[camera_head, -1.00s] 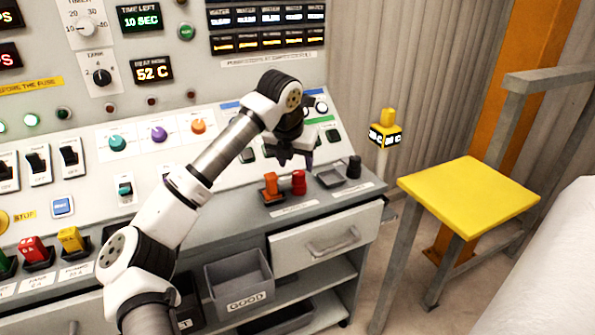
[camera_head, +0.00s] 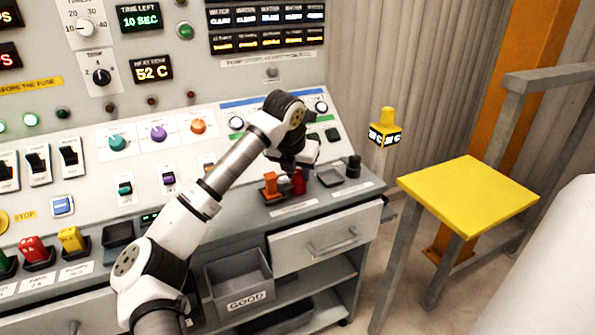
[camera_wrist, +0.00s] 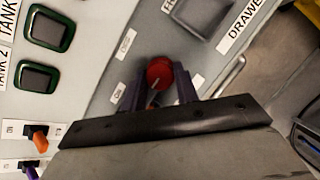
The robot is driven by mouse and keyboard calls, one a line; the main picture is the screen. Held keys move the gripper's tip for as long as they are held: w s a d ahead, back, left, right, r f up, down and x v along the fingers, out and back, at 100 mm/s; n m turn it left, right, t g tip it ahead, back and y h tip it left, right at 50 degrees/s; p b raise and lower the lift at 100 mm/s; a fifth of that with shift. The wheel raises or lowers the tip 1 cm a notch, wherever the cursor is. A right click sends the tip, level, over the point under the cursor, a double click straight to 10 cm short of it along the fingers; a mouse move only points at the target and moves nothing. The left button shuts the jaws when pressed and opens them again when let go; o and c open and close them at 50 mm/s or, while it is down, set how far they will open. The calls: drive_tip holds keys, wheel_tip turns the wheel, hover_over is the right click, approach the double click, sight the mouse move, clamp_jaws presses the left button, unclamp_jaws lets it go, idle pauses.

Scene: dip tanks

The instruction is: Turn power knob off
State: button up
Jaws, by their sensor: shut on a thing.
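A red knob (camera_head: 299,183) stands on the console's grey front ledge, right of an orange piece. In the wrist view the red knob (camera_wrist: 159,72) has a round top with a pale mark and sits between two purple fingers. My gripper (camera_head: 296,168) is over it from above and shut on it; the wrist view shows the fingertips (camera_wrist: 157,88) on either side. Small labels are beside the knob, but I cannot read them surely. The gripper's dark body hides the ledge behind it. I see no readable power label.
An orange piece (camera_head: 271,186) stands close left of the red knob. A yellow-topped stool (camera_head: 468,198) stands right.

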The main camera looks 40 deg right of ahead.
idle(0.3)
drive_tip(key=m+p, duration=0.1)
drive_tip(key=m, duration=0.1)
drive_tip(key=m+g, duration=0.1)
drive_tip(key=m, duration=0.1)
drive_tip(key=shift+w+r+h+p, duration=0.15)
drive_tip(key=shift+w+h+p, duration=0.05)
drive_tip(key=shift+h+p, duration=0.15)
drive_tip(key=m+g+p, duration=0.2)
drive_tip(key=m+p, duration=0.1)
drive_tip(key=m, duration=0.2)
drive_tip(key=shift+w+r, duration=0.1)
drive_tip(key=m+g+p, duration=0.1)
drive_tip(key=m, duration=0.1)
drive_tip(key=m+g+y+p, duration=0.1)
drive_tip(key=m, duration=0.1)
drive_tip(key=shift+w+d+m+p, duration=0.1)
drive_tip(key=shift+m+p, duration=0.3)
drive_tip(key=shift+m+g+y+p, duration=0.5)
drive_tip(key=shift+m+p, duration=0.4)
drive_tip(key=shift+m, duration=1.1)
drive_tip(key=shift+f, duration=0.2)
drive_tip(key=o, duration=1)
drive_tip(key=shift+w, duration=0.1)
